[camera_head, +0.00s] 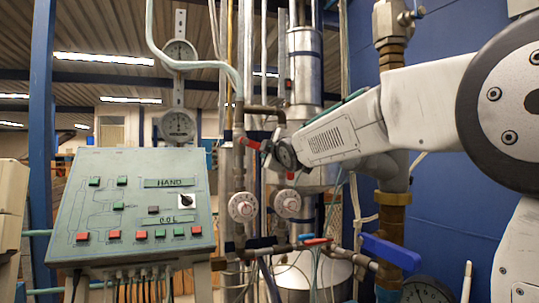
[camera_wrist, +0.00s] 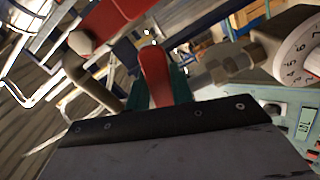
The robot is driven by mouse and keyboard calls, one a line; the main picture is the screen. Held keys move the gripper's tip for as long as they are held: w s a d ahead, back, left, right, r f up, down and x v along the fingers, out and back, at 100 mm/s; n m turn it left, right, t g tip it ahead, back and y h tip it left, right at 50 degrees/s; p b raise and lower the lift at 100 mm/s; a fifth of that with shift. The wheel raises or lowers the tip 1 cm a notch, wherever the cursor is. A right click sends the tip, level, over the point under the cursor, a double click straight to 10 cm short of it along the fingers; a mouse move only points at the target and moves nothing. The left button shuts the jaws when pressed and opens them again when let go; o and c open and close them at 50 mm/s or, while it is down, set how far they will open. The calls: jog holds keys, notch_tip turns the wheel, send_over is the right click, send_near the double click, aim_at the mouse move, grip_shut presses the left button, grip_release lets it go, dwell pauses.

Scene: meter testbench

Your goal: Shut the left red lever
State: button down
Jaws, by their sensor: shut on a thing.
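The left red lever (camera_head: 250,142) shows in the head view on the left vertical pipe, above the left dial. My gripper (camera_head: 268,148) reaches it from the right, and the gripper body hides part of the pipework behind. In the wrist view a red lever (camera_wrist: 155,72) points toward the camera between the teal fingertips of my gripper (camera_wrist: 158,88). The fingers are shut on it. A second red part (camera_wrist: 110,20) shows at the top of the wrist view. The lever's exact angle to its pipe is hard to tell.
Two round white dials (camera_head: 243,207) sit below my gripper; a numbered dial (camera_wrist: 302,55) is close at right in the wrist view. A lower red lever (camera_head: 317,241) and a blue lever (camera_head: 390,250) are at lower right. A control panel (camera_head: 130,205) stands left.

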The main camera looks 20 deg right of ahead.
dwell(0.4)
jog(key=c, duration=1.2)
grip_release()
jog(key=s, duration=0.8)
